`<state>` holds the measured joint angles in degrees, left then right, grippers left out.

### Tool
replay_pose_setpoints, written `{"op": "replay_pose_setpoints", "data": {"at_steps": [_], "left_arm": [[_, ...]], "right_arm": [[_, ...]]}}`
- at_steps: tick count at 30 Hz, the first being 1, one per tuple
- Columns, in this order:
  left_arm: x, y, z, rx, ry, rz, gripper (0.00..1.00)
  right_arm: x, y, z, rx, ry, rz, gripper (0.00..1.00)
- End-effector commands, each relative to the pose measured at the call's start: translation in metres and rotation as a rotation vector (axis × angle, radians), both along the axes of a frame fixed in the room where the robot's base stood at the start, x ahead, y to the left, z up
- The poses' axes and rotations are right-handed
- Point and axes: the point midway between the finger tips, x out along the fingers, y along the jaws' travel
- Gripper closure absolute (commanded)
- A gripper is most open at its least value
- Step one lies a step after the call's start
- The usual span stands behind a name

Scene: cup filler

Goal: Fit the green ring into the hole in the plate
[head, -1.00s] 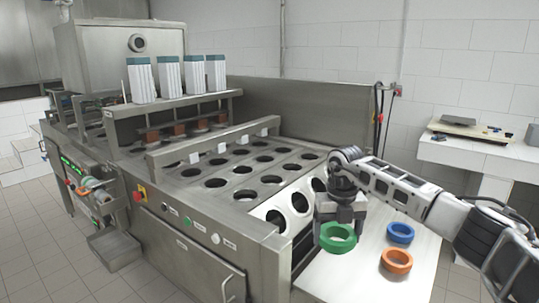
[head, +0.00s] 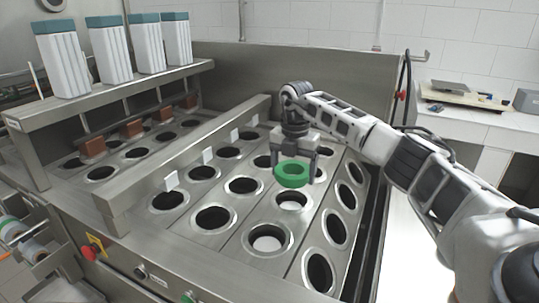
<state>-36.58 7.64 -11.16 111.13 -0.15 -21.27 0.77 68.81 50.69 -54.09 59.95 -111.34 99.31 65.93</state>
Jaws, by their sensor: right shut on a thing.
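My right gripper (head: 293,169) is shut on the green ring (head: 292,183) and holds it roughly level above the metal plate (head: 263,213). The ring appears just over a round hole (head: 291,205) in the plate, with something pale visible inside that hole. The ring's near side is clear in view; the fingers stand at its left and right sides. Whether the ring touches the plate cannot be told, but it looks raised. My left gripper is not in view.
Other open holes surround it, including a nearer one (head: 268,242) and a tilted row on the right (head: 334,228). A metal crossbar (head: 190,155) with white tabs runs to the left. Striped cup stacks (head: 108,52) stand on a shelf behind it.

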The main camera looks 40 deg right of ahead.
Motion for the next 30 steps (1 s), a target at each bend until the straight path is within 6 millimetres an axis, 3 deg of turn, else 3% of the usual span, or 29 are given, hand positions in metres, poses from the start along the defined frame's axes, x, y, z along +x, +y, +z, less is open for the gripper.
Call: {"op": "replay_pose_setpoints", "data": {"at_steps": [11, 14, 21, 30], "left_arm": [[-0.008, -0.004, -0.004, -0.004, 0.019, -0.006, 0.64], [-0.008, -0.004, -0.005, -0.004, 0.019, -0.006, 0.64], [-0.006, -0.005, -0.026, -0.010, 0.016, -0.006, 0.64], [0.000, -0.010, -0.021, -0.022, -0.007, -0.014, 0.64]], "right_arm": [[-0.001, 0.000, -0.013, 0.000, 0.002, 0.000, 0.43], [-0.001, 0.000, -0.022, 0.000, 0.001, 0.000, 0.43], [-0.001, 0.000, -0.050, 0.000, 0.000, 0.001, 0.43], [-0.001, 0.000, -0.063, 0.000, 0.000, 0.001, 0.43]]}}
